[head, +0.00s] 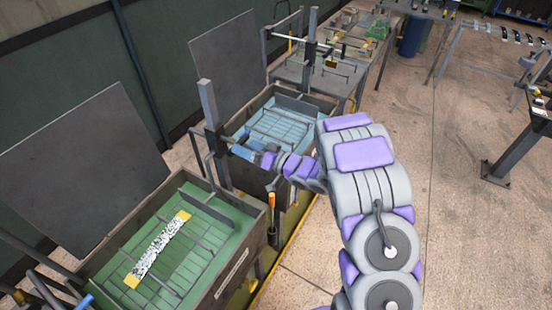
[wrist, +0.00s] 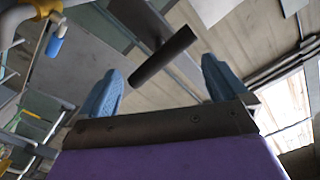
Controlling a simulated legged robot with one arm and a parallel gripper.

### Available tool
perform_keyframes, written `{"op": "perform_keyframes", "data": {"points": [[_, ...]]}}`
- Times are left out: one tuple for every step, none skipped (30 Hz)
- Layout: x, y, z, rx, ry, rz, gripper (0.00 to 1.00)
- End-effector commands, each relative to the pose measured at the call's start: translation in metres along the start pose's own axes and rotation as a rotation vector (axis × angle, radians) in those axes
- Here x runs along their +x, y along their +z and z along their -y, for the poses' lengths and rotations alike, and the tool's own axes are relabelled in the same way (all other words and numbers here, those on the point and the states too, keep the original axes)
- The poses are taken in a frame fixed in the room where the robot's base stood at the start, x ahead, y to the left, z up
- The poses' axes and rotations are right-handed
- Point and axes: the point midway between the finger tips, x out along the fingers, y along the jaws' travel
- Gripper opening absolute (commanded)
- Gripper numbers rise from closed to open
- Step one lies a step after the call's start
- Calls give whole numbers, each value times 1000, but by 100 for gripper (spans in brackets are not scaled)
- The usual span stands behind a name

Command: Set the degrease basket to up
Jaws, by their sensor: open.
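Two tanks with wire baskets stand in the head view: a green-filled tank (head: 232,285) in front and a blue-filled tank (head: 325,103) behind it. I cannot read which is degrease. A dark upright post (head: 208,105) with a carriage stands between them. My gripper (head: 243,151) points left toward this post, above the near end of the blue tank. In the wrist view my gripper (wrist: 163,85) is open and empty. A dark round handle bar (wrist: 165,55) lies ahead of the blue fingertips, slanted across the gap, apparently apart from both.
A speckled strip with yellow ends (head: 158,250) lies in the green tank. Grey panels (head: 82,165) stand behind the tanks. An orange-handled tool (head: 271,205) hangs between them. Benches (head: 345,45) stand farther back. Open floor (head: 460,220) is at right.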

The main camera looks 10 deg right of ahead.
Motion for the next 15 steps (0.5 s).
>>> {"op": "perform_keyframes", "data": {"points": [[-14,0,-3,2,7,1,100],[-21,0,-4,4,8,0,100],[-30,-1,-5,4,9,-1,100],[-37,-1,-5,4,8,-1,100],[-43,-2,-5,3,6,-2,100],[-51,-2,-6,3,6,-3,100],[-57,-2,-6,3,6,-3,100],[-62,-2,-6,3,7,-3,100],[-69,-2,-6,3,7,-2,100],[-74,-1,-6,3,8,-2,100],[-78,-1,-6,3,9,-1,100],[-84,-1,-6,3,9,-1,100],[-87,-1,-6,2,8,-1,100],[-91,-1,-5,2,6,-1,100],[-95,-1,-5,2,6,-2,100]]}}
